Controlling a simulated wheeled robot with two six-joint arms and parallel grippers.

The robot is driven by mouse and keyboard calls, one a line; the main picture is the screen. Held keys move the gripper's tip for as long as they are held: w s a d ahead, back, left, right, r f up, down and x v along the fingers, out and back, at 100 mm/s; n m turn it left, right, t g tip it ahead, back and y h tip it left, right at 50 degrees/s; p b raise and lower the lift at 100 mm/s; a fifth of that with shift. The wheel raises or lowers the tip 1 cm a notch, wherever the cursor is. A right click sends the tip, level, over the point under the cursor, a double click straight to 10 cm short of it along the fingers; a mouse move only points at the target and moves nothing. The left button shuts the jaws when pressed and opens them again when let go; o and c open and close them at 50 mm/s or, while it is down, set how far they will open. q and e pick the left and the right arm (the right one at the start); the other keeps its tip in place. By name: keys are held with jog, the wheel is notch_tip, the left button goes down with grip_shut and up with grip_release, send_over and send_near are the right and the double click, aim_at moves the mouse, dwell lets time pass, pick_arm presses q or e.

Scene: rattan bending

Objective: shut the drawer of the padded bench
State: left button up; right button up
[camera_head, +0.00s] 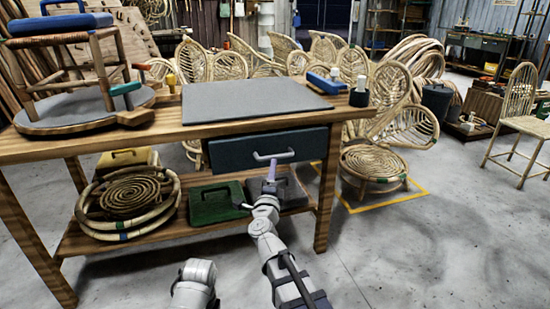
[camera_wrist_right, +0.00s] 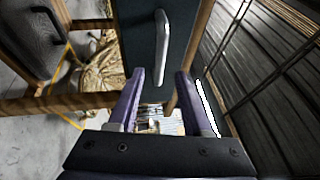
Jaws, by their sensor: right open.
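The padded bench (camera_head: 165,134) has a wooden top with a grey pad (camera_head: 250,98) on it. Its dark blue-grey drawer (camera_head: 232,153) sits under the front edge, with a pale bar handle (camera_head: 273,155). How far the drawer stands out is hard to tell. My right gripper (camera_head: 271,171) is just below and in front of the handle. In the right wrist view, its purple fingers (camera_wrist_right: 160,76) are apart and empty, with the handle (camera_wrist_right: 161,45) on the drawer front (camera_wrist_right: 139,40) beyond their tips. My left gripper is out of the picture.
A stool (camera_head: 95,60) stands at the bench's left end. The lower shelf (camera_head: 160,232) holds a rattan coil (camera_head: 128,198), a green case (camera_head: 216,203) and a dark box. Rattan chairs stand behind. The floor in front at right is clear.

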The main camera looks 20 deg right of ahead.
aim_at(275, 157)
jog(key=p+x, duration=0.1)
jog(key=x, duration=0.6)
jog(key=shift+w, duration=0.3)
grip_shut()
dwell(1.1)
